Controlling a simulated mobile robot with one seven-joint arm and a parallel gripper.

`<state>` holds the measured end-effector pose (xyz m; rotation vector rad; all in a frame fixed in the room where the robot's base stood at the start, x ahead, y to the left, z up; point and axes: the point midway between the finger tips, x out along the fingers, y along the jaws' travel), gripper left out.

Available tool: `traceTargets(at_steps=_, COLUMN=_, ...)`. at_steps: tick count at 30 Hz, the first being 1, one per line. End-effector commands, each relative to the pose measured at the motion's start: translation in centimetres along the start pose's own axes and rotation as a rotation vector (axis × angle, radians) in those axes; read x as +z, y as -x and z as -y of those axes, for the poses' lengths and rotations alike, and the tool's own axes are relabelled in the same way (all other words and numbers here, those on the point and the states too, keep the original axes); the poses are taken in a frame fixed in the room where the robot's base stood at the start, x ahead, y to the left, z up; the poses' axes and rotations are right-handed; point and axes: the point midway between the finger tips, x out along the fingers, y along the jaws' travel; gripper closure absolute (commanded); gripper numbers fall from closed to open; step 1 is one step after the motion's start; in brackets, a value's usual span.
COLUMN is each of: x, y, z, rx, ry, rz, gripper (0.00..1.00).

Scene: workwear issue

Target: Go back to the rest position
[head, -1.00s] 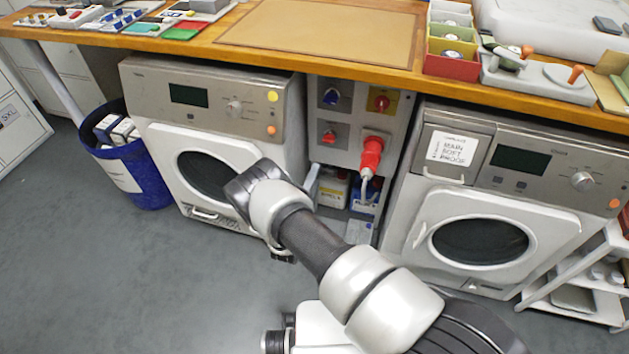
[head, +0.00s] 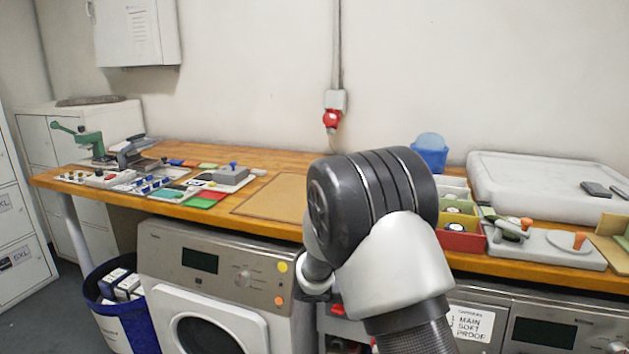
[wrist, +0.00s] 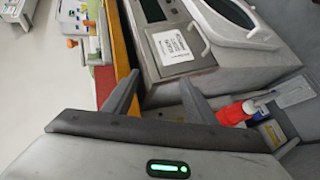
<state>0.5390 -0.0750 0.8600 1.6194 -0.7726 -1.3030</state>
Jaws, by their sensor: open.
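My gripper (wrist: 160,78) shows in the wrist view with its two fingers spread apart and nothing between them. The gripper itself cannot be made out in the head view.
Small tools and colored pads lie on the bench's left. Red and yellow bins (head: 462,240) and a big white press (head: 540,185) stand on its right. A blue waste bin (head: 140,330) stands on the floor beside the left washing machine (head: 215,262).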

Motion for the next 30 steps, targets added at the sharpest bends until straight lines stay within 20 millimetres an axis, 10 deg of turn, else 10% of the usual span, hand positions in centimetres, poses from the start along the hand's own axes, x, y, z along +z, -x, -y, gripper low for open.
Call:
traceTargets(at_steps=6, x=8.6, y=3.2, z=-6.0, rx=-0.315, ry=-0.114, rz=0.134, gripper=0.48)
traceTargets(at_steps=15, x=18.0, y=10.5, z=-8.6, rx=-0.736, ry=-0.276, rz=0.077, gripper=0.48)
traceTargets(at_steps=30, x=23.2, y=19.1, z=-9.0, rx=-1.039, ry=-0.464, rz=-0.223, gripper=0.48)
